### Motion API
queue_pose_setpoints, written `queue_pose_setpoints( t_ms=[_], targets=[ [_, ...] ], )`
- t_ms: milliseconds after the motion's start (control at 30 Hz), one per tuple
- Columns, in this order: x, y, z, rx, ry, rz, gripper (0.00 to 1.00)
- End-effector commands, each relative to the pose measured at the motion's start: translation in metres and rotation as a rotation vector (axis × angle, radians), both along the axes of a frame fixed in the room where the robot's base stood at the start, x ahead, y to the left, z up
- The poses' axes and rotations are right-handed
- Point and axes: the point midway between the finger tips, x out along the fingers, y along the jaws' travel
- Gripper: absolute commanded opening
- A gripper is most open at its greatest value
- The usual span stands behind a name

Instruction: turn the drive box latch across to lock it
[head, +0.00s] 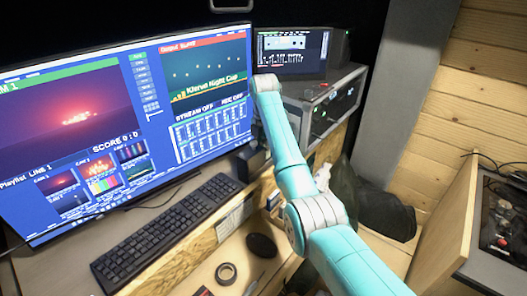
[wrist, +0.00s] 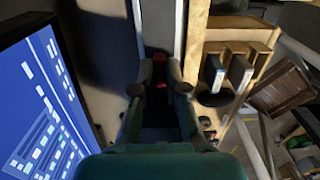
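My gripper (wrist: 159,85) shows in the wrist view with its two dark fingers apart. A small red part (wrist: 159,58), possibly the drive box latch, shows in the gap between the fingers near their tips. It lies by a dark slot in a pale grey strip. I cannot tell whether the fingers touch it or which way it is turned. The rest of the drive box cannot be made out for certain. In the head view my teal arm reaches up to the desk beside the monitor, and my gripper cannot be clearly made out there.
A large monitor (head: 75,105) and a keyboard (head: 165,232) are at the left. A grey rack unit (head: 322,108) with a small screen (head: 291,52) stands behind my arm. A mouse (head: 261,245) and a tape roll (head: 226,273) lie low in front. Wooden compartments (wrist: 222,48) are at the right in the wrist view.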

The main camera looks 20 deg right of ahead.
Motion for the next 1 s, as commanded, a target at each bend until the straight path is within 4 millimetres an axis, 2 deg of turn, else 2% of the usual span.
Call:
queue_pose_setpoints(
  t_ms=[233, 600, 933, 967, 1000],
  targets=[
    [0.0000, 0.0003, 0.0000, 0.000, 0.000, -0.024, 0.00],
    [0.0005, 0.0002, 0.0002, 0.001, -0.001, -0.252, 0.00],
    [0.0006, 0.0001, 0.0003, 0.001, -0.001, -0.266, 0.00],
    [0.0006, 0.0001, 0.0003, 0.001, -0.001, -0.265, 0.20],
    [0.0006, 0.0001, 0.0003, 0.001, -0.001, -0.265, 0.30]
  ],
)
